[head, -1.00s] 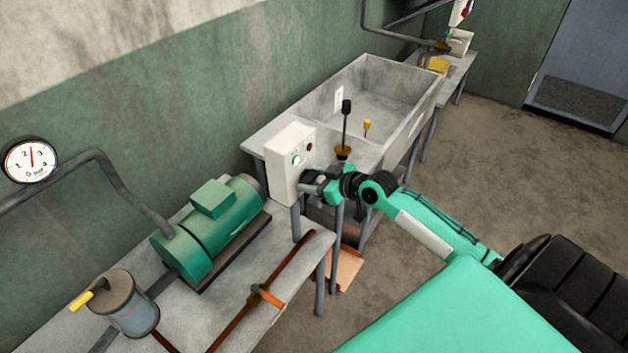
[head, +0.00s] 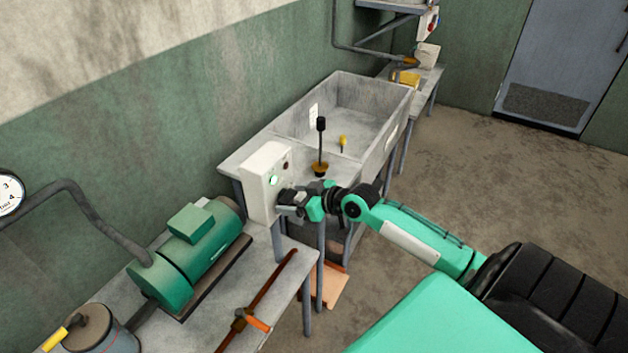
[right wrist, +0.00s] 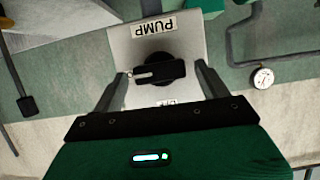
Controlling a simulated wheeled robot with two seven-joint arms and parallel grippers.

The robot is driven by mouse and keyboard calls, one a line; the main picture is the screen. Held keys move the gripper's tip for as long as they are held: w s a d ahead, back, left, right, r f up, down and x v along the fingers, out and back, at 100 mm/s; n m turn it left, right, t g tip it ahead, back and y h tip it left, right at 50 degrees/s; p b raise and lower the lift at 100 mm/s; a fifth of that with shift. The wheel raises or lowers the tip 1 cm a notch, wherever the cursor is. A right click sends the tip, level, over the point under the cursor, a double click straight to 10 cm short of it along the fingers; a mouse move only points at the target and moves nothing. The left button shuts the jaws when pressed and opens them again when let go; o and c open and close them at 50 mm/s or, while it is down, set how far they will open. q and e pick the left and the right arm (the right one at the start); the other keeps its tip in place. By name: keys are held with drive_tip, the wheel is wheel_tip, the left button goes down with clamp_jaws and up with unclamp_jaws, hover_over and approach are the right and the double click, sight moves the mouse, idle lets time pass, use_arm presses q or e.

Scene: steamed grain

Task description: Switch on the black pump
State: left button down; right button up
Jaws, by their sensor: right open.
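A pale switch box (head: 258,190) stands at the end of the near bench, with a lit green lamp (head: 274,180) and a dark red button (head: 286,165) on its face. In the right wrist view the box (right wrist: 190,50) carries an upside-down PUMP label and a black rotary knob (right wrist: 158,68) with a white mark. My right gripper (head: 284,203) is at the lower front of the box. Its open fingers (right wrist: 163,82) stand on either side of the knob, apart from it; the gripper hides the knob in the head view. My left gripper is not in view.
A green motor pump (head: 190,250) sits on the near bench, left of the box. A rusty pipe with an orange handle (head: 258,323) lies in front. Floor to the right is clear.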

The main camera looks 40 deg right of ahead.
drive_tip(key=b+v, duration=0.3)
drive_tip(key=v, duration=1)
drive_tip(key=shift+r, duration=0.15)
idle(0.5)
